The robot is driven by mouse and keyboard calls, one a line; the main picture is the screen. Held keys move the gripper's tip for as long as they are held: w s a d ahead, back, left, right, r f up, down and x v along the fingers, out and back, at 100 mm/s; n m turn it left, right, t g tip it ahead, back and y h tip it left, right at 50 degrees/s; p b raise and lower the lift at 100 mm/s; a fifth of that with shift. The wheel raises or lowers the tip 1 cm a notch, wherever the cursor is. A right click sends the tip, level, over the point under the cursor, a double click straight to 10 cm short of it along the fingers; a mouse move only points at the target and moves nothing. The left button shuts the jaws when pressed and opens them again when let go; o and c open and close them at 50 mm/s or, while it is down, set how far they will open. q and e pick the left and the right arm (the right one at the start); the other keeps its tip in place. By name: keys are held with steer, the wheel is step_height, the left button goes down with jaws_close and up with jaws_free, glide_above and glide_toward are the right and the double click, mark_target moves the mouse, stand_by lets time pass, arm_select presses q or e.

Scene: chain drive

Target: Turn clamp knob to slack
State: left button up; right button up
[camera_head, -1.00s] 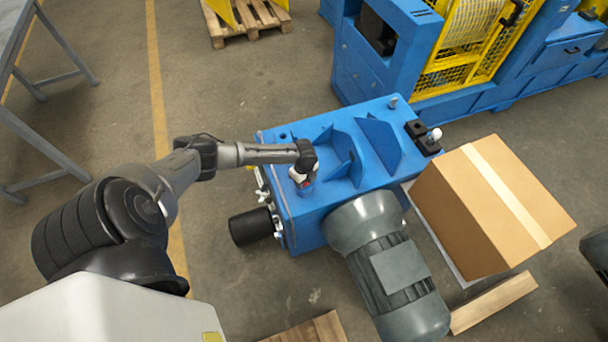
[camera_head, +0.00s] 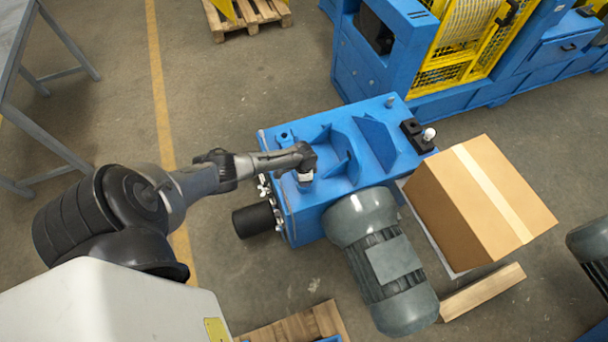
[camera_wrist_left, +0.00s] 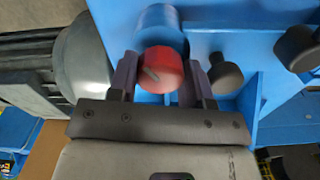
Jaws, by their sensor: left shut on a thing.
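The red clamp knob (camera_wrist_left: 161,69) shows in the left wrist view, with a pale slot mark on its face. It sits at the end of a blue cylinder on the blue drive housing (camera_head: 283,152). My left gripper (camera_wrist_left: 160,82) is shut on the knob, one dark finger on each side of it. In the head view my left gripper (camera_head: 305,176) reaches down onto the left part of the housing's top, and the arm's end hides most of the knob. My right gripper is in neither view.
Two black knobs (camera_wrist_left: 296,48) stand to the right of the red one in the wrist view. A grey motor (camera_head: 372,262) lies in front of the housing. A cardboard box (camera_head: 478,200) stands at its right. A blue and yellow machine (camera_head: 400,65) is behind.

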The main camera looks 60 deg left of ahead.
arm_select(q)
steer(key=n+p, duration=0.2)
steer(key=n, duration=0.4)
steer(key=shift+r+p, duration=0.15)
steer(key=shift+p, duration=0.15)
steer(key=n+p, duration=0.1)
steer(key=n, duration=0.2)
steer(key=shift+n, duration=0.5)
steer(key=o, duration=0.9)
